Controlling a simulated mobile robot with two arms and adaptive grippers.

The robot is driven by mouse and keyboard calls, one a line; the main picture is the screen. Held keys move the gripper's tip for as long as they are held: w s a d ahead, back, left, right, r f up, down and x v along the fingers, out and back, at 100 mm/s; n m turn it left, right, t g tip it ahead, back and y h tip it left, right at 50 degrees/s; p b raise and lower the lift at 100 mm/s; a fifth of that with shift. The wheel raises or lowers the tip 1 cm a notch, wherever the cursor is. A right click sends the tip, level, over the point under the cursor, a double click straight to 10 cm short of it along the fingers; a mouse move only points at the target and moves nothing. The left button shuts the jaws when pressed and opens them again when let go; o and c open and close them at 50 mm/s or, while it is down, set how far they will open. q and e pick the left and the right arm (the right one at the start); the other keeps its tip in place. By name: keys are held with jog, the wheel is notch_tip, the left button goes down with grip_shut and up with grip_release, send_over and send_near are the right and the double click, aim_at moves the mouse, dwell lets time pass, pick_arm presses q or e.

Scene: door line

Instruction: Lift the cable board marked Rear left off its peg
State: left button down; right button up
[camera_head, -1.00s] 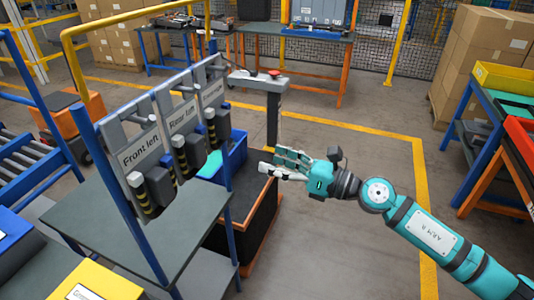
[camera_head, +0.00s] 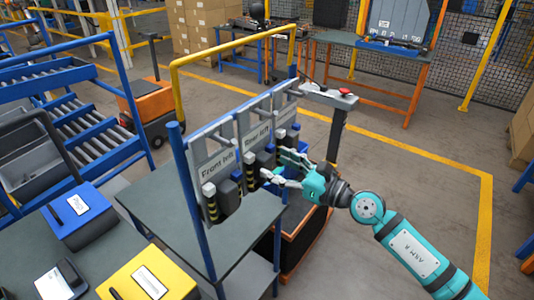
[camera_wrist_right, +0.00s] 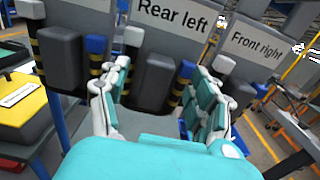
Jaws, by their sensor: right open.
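The board marked Rear left (camera_head: 256,134) hangs in the middle of the rack, between the boards marked Front left (camera_head: 217,165) and Front right (camera_head: 285,114). In the right wrist view the Rear left board (camera_wrist_right: 172,16) is straight ahead, with a dark grey block (camera_wrist_right: 155,82) below its label and striped parts at its sides. My right gripper (camera_head: 278,166) is open and empty in front of this board. In the right wrist view its fingers (camera_wrist_right: 163,70) stand on either side of the block; I cannot tell whether they touch it. My left gripper is out of view.
A blue upright post (camera_head: 193,200) and yellow rail (camera_head: 230,48) frame the rack. A grey table (camera_head: 160,205) lies below it. A pedestal with a red button (camera_head: 344,92) stands behind the gripper. Open floor lies to the right.

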aim_at(269, 160)
jog(key=shift+x, duration=1.95)
jog(key=shift+c, duration=0.4)
grip_shut()
jog(key=shift+r+p, duration=0.2)
jog(key=shift+p, duration=0.2)
jog(key=shift+r+p, duration=0.9)
jog(key=shift+r, duration=0.05)
jog(key=shift+d, duration=0.1)
